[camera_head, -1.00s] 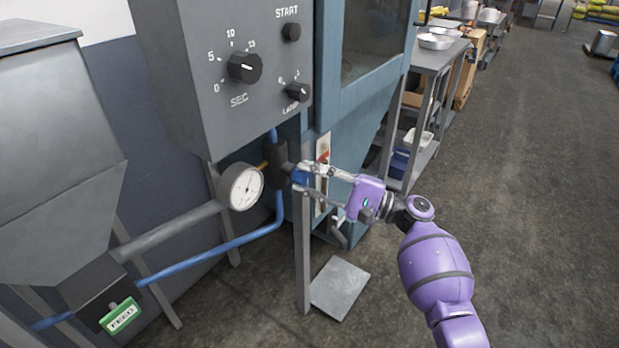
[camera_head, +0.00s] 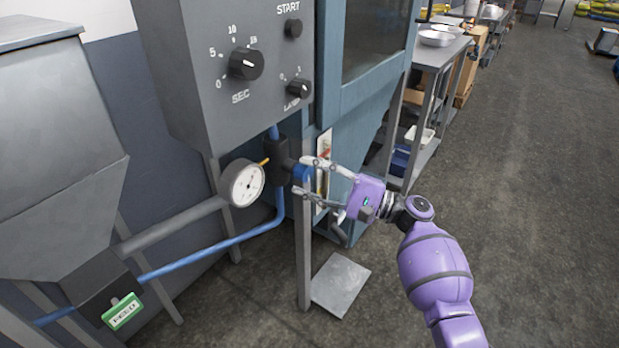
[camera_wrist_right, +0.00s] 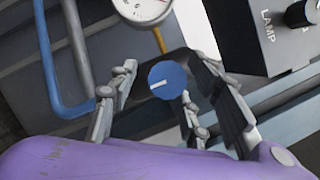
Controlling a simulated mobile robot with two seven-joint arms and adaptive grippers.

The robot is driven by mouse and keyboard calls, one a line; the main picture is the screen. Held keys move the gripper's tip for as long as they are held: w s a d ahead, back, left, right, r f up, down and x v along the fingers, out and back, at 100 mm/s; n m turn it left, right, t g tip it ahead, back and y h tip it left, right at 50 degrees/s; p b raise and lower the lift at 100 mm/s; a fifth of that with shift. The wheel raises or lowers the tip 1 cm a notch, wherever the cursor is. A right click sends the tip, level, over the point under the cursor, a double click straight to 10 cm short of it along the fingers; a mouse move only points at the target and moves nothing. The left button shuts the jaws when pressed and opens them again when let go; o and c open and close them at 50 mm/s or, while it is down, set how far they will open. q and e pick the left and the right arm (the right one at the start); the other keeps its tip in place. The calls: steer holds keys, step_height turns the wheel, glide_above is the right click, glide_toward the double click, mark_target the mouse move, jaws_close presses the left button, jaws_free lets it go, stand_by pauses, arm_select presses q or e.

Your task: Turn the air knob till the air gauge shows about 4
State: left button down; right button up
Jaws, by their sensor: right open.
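The blue air knob (camera_head: 300,173) sits on a dark valve block (camera_head: 282,152) below the control box. In the right wrist view the knob (camera_wrist_right: 166,82) faces me, with a white mark pointing left. My right gripper (camera_head: 299,176) is open, its two fingers on either side of the knob. In the wrist view the gripper (camera_wrist_right: 163,75) shows gaps between fingers and knob. The round white air gauge (camera_head: 246,185) is left of the knob. It is cut off at the top of the wrist view (camera_wrist_right: 145,7). Its reading is too small to tell. My left gripper is not in view.
The grey control box (camera_head: 190,105) with SEC and LAMP dials and a START button hangs above the knob. A blue pipe (camera_head: 215,248) and a metal leg (camera_head: 304,255) are close by. Open floor lies right.

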steer(key=v, duration=1.2)
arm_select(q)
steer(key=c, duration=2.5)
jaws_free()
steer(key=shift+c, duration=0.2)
